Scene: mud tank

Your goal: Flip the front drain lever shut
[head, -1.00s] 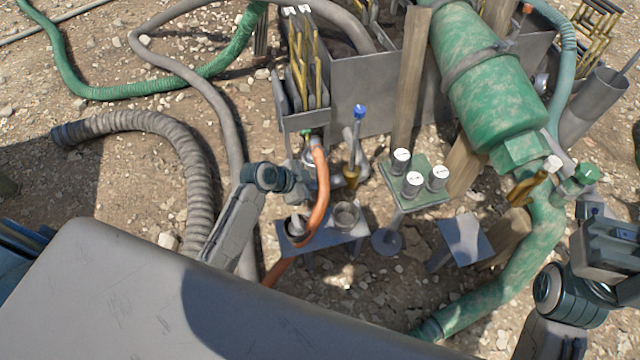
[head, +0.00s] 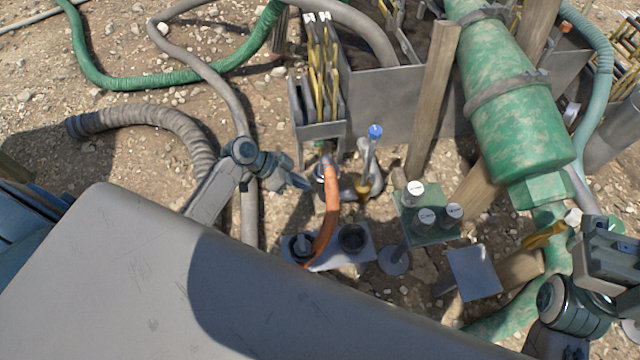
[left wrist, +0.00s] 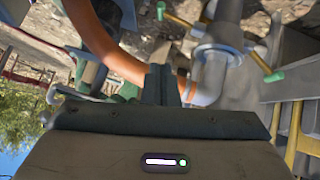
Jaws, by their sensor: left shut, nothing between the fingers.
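A blue-tipped lever (head: 372,150) stands upright on a brass valve (head: 364,187) below the front of the grey tank. I take it for the front drain lever, but no label shows. My left gripper (head: 303,183) is shut and empty, left of the valve, with the orange hose (head: 331,200) between them. In the left wrist view its closed fingers (left wrist: 160,85) point at a grey pipe fitting (left wrist: 222,48) with green-tipped brass bars; the blue tip does not show there. My right gripper (head: 606,246) is at the right edge; its fingers are not clear.
A grey tank (head: 385,98) stands behind, with a wooden post (head: 432,95) and a large green cylinder (head: 520,120) to the right. A green stand with white-topped cylinders (head: 424,215) is right of the valve. A low bench (head: 335,258) with cups is in front.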

